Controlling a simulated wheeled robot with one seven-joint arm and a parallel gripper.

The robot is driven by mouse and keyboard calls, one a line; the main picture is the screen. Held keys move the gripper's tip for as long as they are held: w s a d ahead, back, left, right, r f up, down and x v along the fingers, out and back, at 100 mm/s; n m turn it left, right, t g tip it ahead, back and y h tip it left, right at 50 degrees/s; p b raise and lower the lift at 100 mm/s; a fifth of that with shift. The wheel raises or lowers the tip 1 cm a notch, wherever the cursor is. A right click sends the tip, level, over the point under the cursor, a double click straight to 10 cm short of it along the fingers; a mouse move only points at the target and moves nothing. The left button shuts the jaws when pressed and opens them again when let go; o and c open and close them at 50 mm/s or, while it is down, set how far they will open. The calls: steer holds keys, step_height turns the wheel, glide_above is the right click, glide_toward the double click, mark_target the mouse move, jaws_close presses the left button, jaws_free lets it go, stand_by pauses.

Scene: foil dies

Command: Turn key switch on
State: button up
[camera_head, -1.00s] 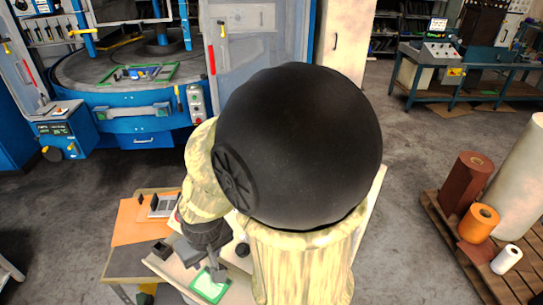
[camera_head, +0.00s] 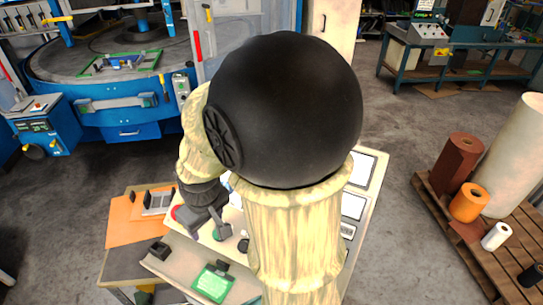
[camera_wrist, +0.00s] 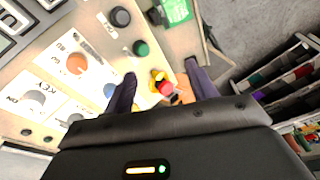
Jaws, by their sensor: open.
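In the wrist view a slanted beige control panel (camera_wrist: 88,30) fills the left side. A grey round knob (camera_wrist: 37,97) sits on a white label plate with blurred lettering that seems to read ON and KEY; it may be the key switch, but I cannot tell surely. An orange-brown knob (camera_wrist: 75,65) is above right of it. My gripper (camera_wrist: 160,74) is open, with a red button on a yellow base (camera_wrist: 165,87) seen between its fingers, nothing held. In the head view my gripper (camera_head: 219,229) is over the console, and my arm hides much of the panel.
A green button (camera_wrist: 141,48) and a dark knob (camera_wrist: 120,17) are close to the fingertips. A green clipboard (camera_head: 212,283) lies at the console's front. An orange board (camera_head: 122,222) is left. A pallet with rolls (camera_head: 468,202) stands right, with clear floor between.

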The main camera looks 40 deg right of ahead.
steer(key=w+d+r+n+g, duration=0.2)
steer(key=w+d+r+n, duration=0.6)
steer(key=w+d+n, duration=0.4)
steer(key=s+d+r+n, duration=0.1)
steer(key=d+r+n, duration=0.2)
steer(key=d, duration=0.5)
steer(key=s+d+r+n, duration=0.1)
steer(key=d+r+n, duration=0.3)
steer(key=d, duration=0.3)
steer(key=shift+d+r+n+p, duration=0.15)
steer(key=shift+d+n+p, duration=0.25)
steer(key=shift+n, duration=0.3)
steer(key=shift+s, duration=0.1)
step_height(320, 180, down, 18)
steer(key=p, duration=0.3)
steer(key=shift+r, duration=0.25)
steer(key=shift+c, duration=0.5)
